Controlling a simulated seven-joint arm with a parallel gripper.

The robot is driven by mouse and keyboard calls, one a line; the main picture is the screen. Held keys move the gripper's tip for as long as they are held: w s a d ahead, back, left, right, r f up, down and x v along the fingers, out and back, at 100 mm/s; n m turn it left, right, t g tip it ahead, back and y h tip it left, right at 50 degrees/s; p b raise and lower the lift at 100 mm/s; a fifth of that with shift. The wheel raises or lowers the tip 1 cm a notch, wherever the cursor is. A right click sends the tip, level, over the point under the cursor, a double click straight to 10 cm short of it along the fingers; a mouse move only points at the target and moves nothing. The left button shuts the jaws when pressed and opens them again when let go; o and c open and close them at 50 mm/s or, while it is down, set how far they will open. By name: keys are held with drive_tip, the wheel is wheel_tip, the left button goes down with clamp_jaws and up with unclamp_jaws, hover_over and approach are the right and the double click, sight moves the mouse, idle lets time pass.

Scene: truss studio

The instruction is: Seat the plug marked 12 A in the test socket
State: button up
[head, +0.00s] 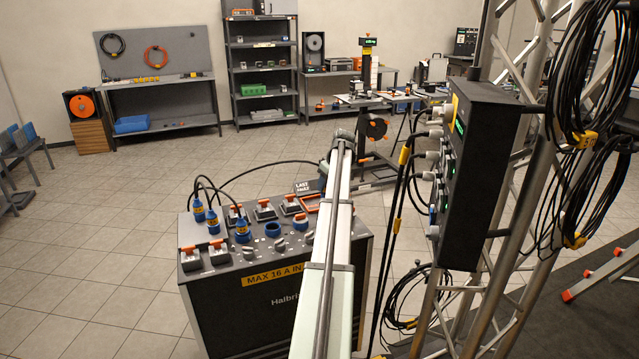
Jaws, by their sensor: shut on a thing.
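The test box (270,318) stands low in the middle of the head view, with a yellow "MAX 16 A IN" label on its front. Three blue plugs with yellow tags and black cables stand upright at its left: a rear one (198,211), a middle one (213,224) and a front one (242,232). Their markings are too small to read. An open blue round socket (273,230) is to their right. Which opening is the test socket, I cannot tell. My arm crosses the box's right side; my gripper and anything in it are hidden.
Grey sockets with orange parts (265,211) and a small "LAST" sign (307,187) are on the box top. A black distribution box (480,165) with plugs and hanging cables is on the truss (535,200) at the right. The tiled floor at the left is clear.

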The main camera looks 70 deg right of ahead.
drive_tip(key=shift+f, duration=3.05)
drive_tip(key=shift+f, duration=1.5)
drive_tip(key=o, duration=1.8)
drive_tip(key=shift+c, duration=0.2)
drive_tip(key=shift+r, duration=4.5)
